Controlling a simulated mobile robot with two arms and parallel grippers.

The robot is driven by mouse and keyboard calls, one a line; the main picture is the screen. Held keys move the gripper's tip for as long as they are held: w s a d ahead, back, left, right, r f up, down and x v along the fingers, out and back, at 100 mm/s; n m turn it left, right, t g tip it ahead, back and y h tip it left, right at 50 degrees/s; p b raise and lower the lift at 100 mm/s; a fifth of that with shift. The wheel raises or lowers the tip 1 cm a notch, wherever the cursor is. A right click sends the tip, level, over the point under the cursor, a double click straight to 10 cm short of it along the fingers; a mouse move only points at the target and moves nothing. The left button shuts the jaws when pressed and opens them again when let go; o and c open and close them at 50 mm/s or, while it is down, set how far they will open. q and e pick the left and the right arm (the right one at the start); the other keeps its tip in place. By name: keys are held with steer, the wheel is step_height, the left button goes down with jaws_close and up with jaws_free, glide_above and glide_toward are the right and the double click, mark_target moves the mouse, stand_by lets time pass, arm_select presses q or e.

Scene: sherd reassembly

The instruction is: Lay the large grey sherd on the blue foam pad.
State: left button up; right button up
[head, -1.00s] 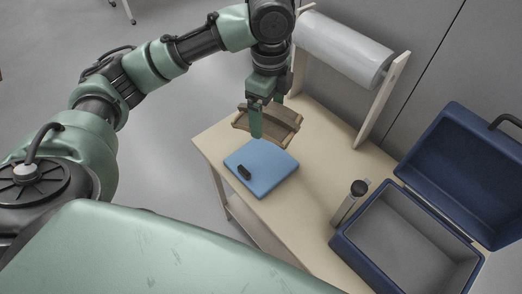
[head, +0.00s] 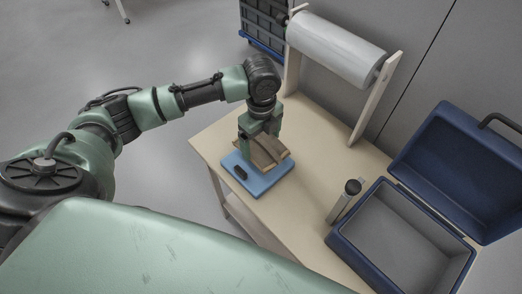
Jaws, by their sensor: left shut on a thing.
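The large sherd (head: 271,152) is a curved piece that looks brown rather than grey. My left gripper (head: 255,149) is shut on it, fingers pointing down. The sherd is over the back part of the blue foam pad (head: 262,184), low and slightly tilted; I cannot tell whether it touches the pad. The pad lies flat on the table, its back part hidden by the sherd and gripper. A small black object (head: 241,172) lies on the pad's left part. My right gripper is not in view.
The pale wooden table (head: 300,200) is clear right of the pad. A roll of film on a wooden stand (head: 336,48) is at the back. A dark crate (head: 263,22) is behind.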

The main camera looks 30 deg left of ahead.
mark_target(261, 152)
arm_select(q)
steer(key=shift+f, duration=2.65)
steer(key=shift+f, duration=0.1)
steer(key=o, duration=1.5)
step_height(261, 152, up, 12)
steer(key=shift+r+b, duration=0.15)
steer(key=shift+b, duration=0.15)
